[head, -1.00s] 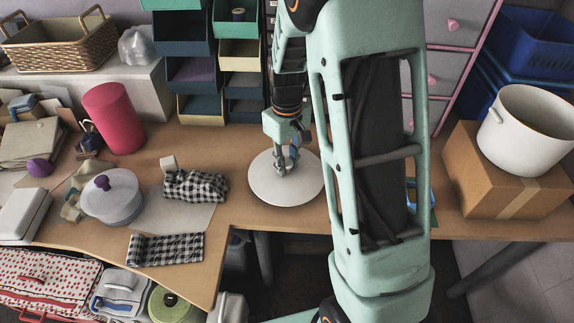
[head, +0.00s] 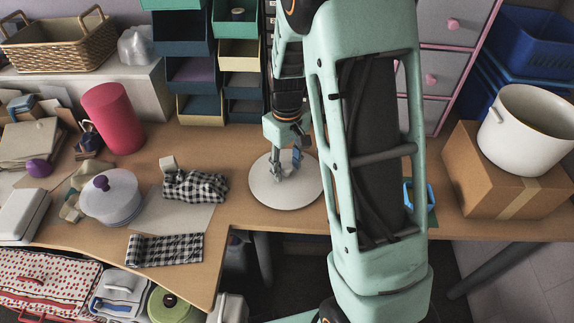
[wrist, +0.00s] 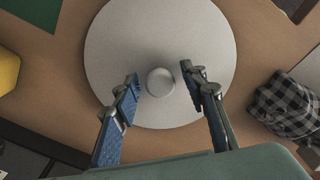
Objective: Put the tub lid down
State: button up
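The tub lid (head: 262,196) is a flat, pale grey-white disc lying on the wooden table (head: 240,222), left of my arm in the head view. It fills the middle of the wrist view (wrist: 110,50), with a round pale knob (wrist: 160,82) at its centre. My gripper (head: 285,165) is over the lid. In the wrist view my gripper (wrist: 162,79) has its two blue-padded fingers spread, one on each side of the knob, with gaps between them and it. In the head view, my arm covers the table to the right of the lid.
A checked cloth (head: 190,186) lies left of the lid, near a lidded white pot with a purple knob (head: 112,203). Stacked bins (head: 188,75) stand behind. A white tub (head: 525,140) sits on a cardboard box (head: 480,175) at right. The table's front edge is close.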

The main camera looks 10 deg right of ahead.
aim_at(286, 165)
notch_tip(286, 165, up, 12)
jog(key=p, duration=0.1)
jog(key=shift+p, duration=0.4)
jog(key=shift+w+r, duration=0.1)
jog(key=shift+r, duration=0.05)
